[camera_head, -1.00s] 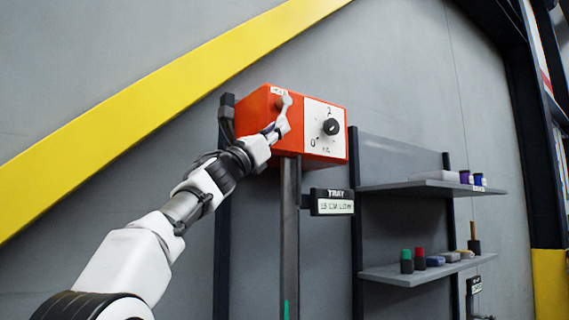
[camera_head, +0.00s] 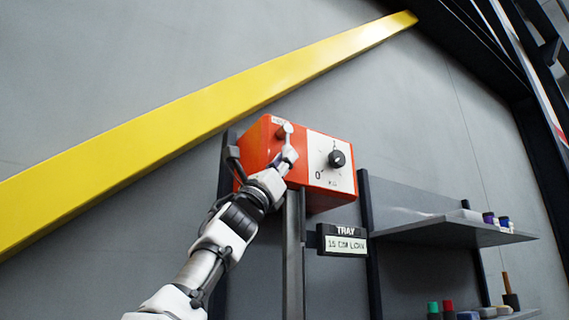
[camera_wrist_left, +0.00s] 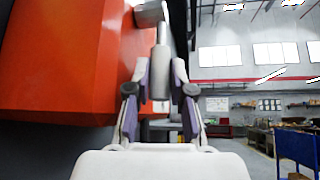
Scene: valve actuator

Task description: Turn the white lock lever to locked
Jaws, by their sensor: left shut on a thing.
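The orange-red actuator box (camera_head: 258,145) stands on a post in the middle of the head view. The white lock lever has its round hub (camera_head: 285,129) on the box's left face, and its arm hangs downward from the hub. My left gripper (camera_head: 288,156) is shut on the lever's arm. In the left wrist view the light grey lever (camera_wrist_left: 160,72) stands between the two fingers of my left gripper (camera_wrist_left: 160,90), with its hub (camera_wrist_left: 150,12) at the top beside the box (camera_wrist_left: 60,60). The fingers hide part of the lever in the head view. My right gripper is not in view.
A white panel with a black knob (camera_head: 337,158) is on the box's right face. A TRAY sign (camera_head: 342,240) hangs below it. A shelf (camera_head: 440,229) with small items is at the right. A yellow beam (camera_head: 200,115) crosses the wall behind.

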